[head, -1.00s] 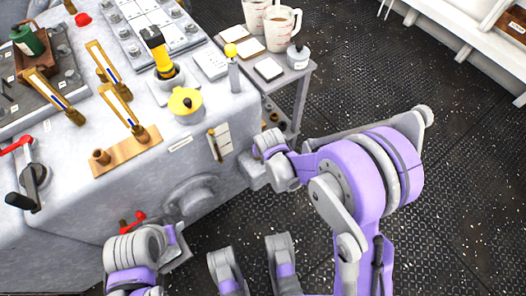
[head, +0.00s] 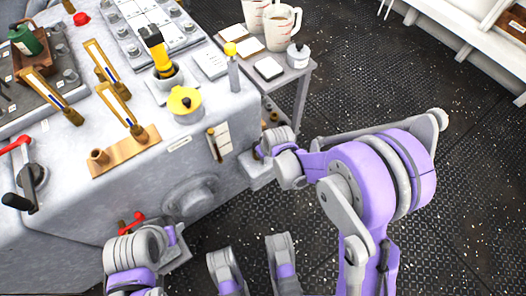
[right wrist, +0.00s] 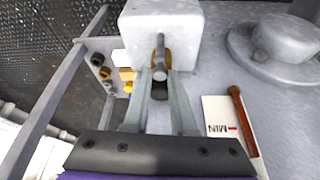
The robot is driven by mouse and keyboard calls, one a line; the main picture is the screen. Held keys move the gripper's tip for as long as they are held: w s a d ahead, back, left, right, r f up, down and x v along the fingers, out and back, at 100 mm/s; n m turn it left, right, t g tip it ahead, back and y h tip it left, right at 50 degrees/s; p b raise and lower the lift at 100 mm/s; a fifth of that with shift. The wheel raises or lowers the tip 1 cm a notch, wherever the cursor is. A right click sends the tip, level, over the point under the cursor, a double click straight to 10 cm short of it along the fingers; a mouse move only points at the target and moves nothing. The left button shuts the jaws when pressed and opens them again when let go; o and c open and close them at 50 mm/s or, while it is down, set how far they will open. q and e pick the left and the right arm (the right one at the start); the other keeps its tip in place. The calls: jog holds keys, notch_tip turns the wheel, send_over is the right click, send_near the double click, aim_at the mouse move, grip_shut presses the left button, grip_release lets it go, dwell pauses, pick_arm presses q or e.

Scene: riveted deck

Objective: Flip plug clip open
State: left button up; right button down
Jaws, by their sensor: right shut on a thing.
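A grey box (right wrist: 160,25) sticks out from the console's side face in the right wrist view. A short grey rod (right wrist: 160,50) with a brown-gold collar stands out from it, which seems to be the clip. My right gripper (right wrist: 160,88) is shut on this clip, with the finger tips on either side of it and a dark part below. In the head view the box (head: 257,172) is partly covered by my right wrist, and the clip is hidden. My left gripper (head: 176,252) is low beside the console, with its fingers not clear to see.
A gauge strip with a brown rod (right wrist: 240,125) and a round grey hatch (right wrist: 285,40) are on the same face, beside the clip. A small side table (head: 300,75) with cups stands behind my right arm. The dark deck (head: 440,180) is clear to the right.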

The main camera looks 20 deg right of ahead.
jog(key=n+y, duration=0.1)
jog(key=n, duration=0.3)
jog(key=shift+d+g+y, duration=0.2)
jog(key=shift+g+y, duration=0.1)
jog(key=shift+y, duration=0.1)
jog(key=n+g, duration=0.1)
jog(key=n, duration=0.3)
jog(key=shift+w+d+n+y, duration=0.1)
jog(key=shift+n+y, duration=0.2)
jog(key=shift+y, duration=0.1)
jog(key=c, duration=0.7)
grip_release()
jog(key=shift+c, duration=0.2)
jog(key=p+v, duration=0.2)
jog(key=v, duration=0.8)
jog(key=shift+d+r+p, duration=0.2)
jog(key=shift+r+p, duration=0.1)
jog(key=shift+r, duration=0.1)
jog(key=shift+w, duration=0.1)
